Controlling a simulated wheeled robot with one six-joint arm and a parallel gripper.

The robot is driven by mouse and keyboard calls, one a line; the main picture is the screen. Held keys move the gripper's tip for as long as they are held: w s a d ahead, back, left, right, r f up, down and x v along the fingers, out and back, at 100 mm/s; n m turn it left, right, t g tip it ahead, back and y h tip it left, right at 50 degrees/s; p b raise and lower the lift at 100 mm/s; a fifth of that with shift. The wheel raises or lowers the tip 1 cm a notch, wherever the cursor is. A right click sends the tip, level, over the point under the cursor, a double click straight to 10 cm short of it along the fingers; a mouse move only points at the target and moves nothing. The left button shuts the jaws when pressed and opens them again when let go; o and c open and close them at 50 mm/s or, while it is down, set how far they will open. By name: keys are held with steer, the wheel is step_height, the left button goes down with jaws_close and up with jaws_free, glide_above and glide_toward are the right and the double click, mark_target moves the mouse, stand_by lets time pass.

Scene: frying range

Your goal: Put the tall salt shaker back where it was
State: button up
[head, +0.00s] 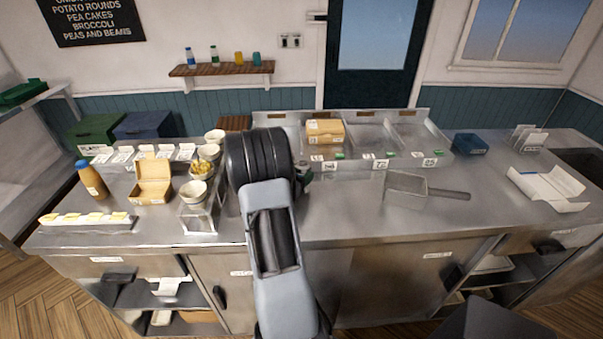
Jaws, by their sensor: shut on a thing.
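My arm reaches up over the middle of the counter (345,225) in the head view. My gripper is hidden behind the arm's dark joint, so its jaws and anything in them do not show. I cannot make out the tall salt shaker anywhere in this view. A small dark part shows just right of the joint, but I cannot tell what it is.
Left of my arm stand an orange bottle (91,180), an open carton (152,181) and several bowls. A closed carton (325,132) sits in the back trays. A scoop (407,186) and paper (548,188) lie right. The front middle counter is clear.

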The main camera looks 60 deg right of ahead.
steer(key=shift+f, duration=0.1)
steer(key=shift+f+b, duration=0.15)
steer(key=shift+b, duration=0.15)
steer(key=o, duration=1.2)
steer(key=shift+r, duration=0.2)
